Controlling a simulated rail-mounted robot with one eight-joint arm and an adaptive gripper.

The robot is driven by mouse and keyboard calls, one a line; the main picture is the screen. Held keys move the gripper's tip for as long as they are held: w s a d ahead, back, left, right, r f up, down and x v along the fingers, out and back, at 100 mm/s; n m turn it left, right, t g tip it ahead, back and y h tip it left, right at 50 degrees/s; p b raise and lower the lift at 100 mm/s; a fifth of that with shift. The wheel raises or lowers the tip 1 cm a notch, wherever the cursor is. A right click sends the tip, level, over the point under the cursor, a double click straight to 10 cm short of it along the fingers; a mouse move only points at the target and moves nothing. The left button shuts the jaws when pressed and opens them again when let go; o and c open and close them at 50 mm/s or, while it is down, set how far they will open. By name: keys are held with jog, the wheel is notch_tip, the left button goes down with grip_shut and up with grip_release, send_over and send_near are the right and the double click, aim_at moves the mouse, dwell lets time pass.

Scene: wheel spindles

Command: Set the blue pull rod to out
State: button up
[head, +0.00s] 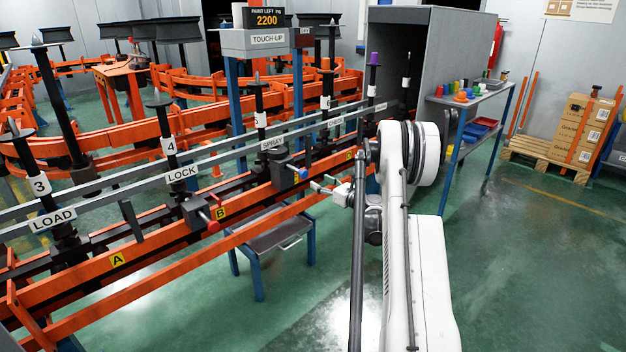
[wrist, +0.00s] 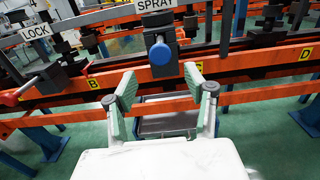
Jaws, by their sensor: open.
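The blue pull rod shows its round blue knob (wrist: 161,54) in the wrist view, just below the SPRAY label and beyond the fingertips, roughly centred between them. In the head view the blue knob (head: 302,173) sits on a dark block on the orange rail, near the SPRAY sign. My gripper (wrist: 159,83) is open and empty, its two green-padded fingers spread apart. In the head view my gripper (head: 318,190) is to the right of and slightly below the knob, apart from it. How far the rod sticks out is hard to tell.
A red knob (head: 211,226) on the LOCK block lies to the left along the same orange rail (head: 150,262). A grey tray table (head: 282,236) stands below the rail. A shelf (head: 470,100) with coloured items is at the right. The green floor in front is clear.

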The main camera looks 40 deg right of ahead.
jog(key=shift+s, duration=1.3)
jog(key=w+a+r+n+g+y+p, duration=0.1)
jog(key=a+r+n+g+y+p, duration=0.15)
jog(key=a+r+n, duration=0.6)
jog(key=w+a+r+n+g+y+p, duration=0.1)
jog(key=a+r+n+g, duration=0.25)
jog(key=a+r, duration=0.95)
jog(key=s+a+r+n+g+p, duration=0.1)
jog(key=s+a+n, duration=0.2)
jog(key=a, duration=0.4)
jog(key=s+a+n, duration=0.2)
jog(key=a, duration=0.6)
jog(key=s+a+r+n+g+h+p, duration=0.1)
jog(key=s+a+r+n, duration=0.1)
jog(key=s+a+n, duration=0.4)
jog(key=s+a+r+n+g+h+p, duration=0.1)
jog(key=s+a+r+n+g, duration=0.15)
jog(key=s+a, duration=0.55)
jog(key=s+a+n+h+p, duration=0.1)
jog(key=s+n, duration=0.4)
jog(key=s, duration=0.3)
jog(key=s+a+f+n+h+p, duration=0.1)
jog(key=s+n, duration=0.4)
jog(key=s, duration=0.4)
jog(key=shift+s+a+f+p, duration=0.15)
jog(key=shift+a+f+p, duration=0.15)
jog(key=shift+a+p, duration=0.1)
